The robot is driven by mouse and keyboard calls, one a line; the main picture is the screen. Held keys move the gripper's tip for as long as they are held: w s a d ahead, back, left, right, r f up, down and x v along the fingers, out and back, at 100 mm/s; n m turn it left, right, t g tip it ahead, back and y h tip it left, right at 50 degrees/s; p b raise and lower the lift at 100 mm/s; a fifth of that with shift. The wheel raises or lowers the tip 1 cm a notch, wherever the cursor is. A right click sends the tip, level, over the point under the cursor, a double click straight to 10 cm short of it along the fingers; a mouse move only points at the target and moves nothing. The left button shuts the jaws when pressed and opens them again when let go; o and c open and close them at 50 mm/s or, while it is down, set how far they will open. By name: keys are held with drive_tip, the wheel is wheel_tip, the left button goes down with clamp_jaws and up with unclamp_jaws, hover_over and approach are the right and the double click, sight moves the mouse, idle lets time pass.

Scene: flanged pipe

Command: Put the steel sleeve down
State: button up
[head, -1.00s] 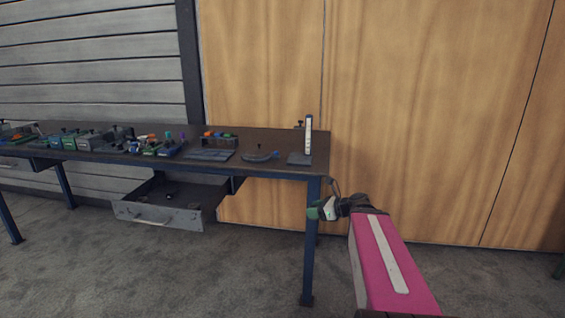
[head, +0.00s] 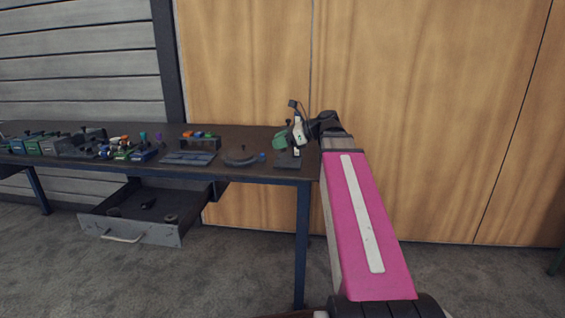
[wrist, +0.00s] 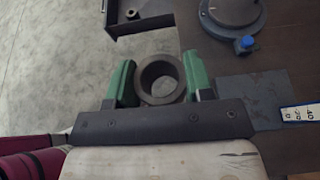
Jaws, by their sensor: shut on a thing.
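The steel sleeve (wrist: 160,76) is a dark grey ring, seen end-on in the wrist view. My gripper (wrist: 160,80) is shut on it, with one green finger on each side. In the head view my gripper (head: 288,139) is at the right end of the workbench (head: 255,135), in front of the upright scale; the sleeve cannot be made out there. In the wrist view the sleeve appears near the bench edge, with floor to the left and bench top to the right. I cannot tell its height above the bench.
An upright white scale (wrist: 301,112) on a grey base plate (wrist: 262,90) stands close to my gripper. A round grey fixture with a blue knob (wrist: 245,42) is beyond. An open drawer (head: 130,228) holds small parts. Several coloured tools crowd the bench's left.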

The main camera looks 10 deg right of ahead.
hover_over(284, 163)
drive_tip(key=f, duration=0.6)
drive_tip(key=shift+s+a, duration=0.1)
drive_tip(key=shift+s, duration=0.1)
drive_tip(key=shift+f, duration=2.1)
drive_tip(key=o, duration=1.2)
drive_tip(key=shift+f, duration=0.1)
